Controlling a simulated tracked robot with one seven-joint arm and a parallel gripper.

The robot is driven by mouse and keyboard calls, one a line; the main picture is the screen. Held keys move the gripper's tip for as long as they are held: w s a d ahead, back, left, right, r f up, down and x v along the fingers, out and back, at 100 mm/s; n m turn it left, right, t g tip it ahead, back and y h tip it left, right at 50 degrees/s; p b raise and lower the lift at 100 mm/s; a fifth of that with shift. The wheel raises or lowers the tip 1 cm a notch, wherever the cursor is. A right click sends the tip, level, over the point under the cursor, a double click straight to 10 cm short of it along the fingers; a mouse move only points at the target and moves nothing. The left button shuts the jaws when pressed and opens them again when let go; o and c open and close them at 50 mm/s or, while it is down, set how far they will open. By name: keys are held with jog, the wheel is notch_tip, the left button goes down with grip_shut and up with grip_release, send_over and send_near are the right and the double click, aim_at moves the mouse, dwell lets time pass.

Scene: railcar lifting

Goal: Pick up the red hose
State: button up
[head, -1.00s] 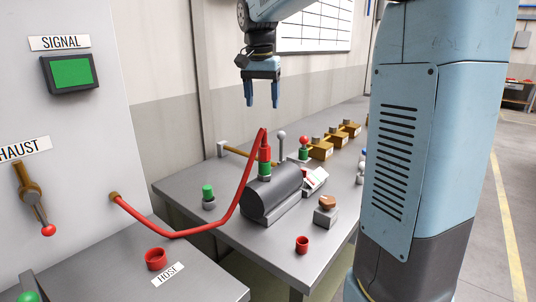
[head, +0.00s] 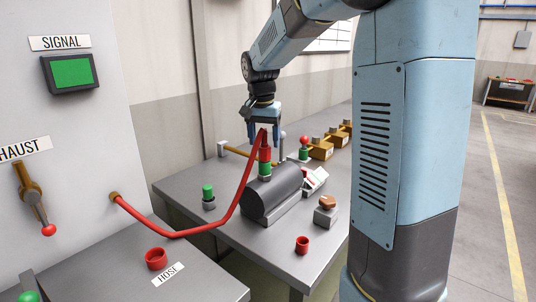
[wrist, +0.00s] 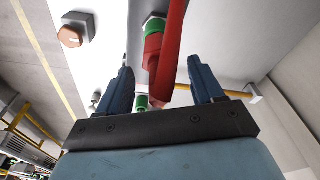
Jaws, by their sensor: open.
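The red hose (head: 236,215) runs from a brass fitting on the grey cabinet, sags, and rises to a red end fitting (head: 264,154) on a green connector (head: 265,168) atop the dark cylinder (head: 272,193). My gripper (head: 264,138) is open, just above the hose's upper end, with its fingers on either side of it in the head view. In the wrist view the hose (wrist: 173,50) shows between the two fingers of my gripper (wrist: 163,82), closer to the right finger. I cannot tell whether either finger touches it.
A green-capped post (head: 208,196), a brown knob (head: 327,203) and a red cup (head: 302,245) stand on the table. A red holder (head: 155,259) sits by the HOSE label.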

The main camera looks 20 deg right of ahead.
jog(key=shift+w+f, duration=0.1)
jog(key=shift+f, duration=0.6)
jog(key=shift+c, duration=0.2)
jog(key=c, duration=1.1)
jog(key=shift+r, duration=0.15)
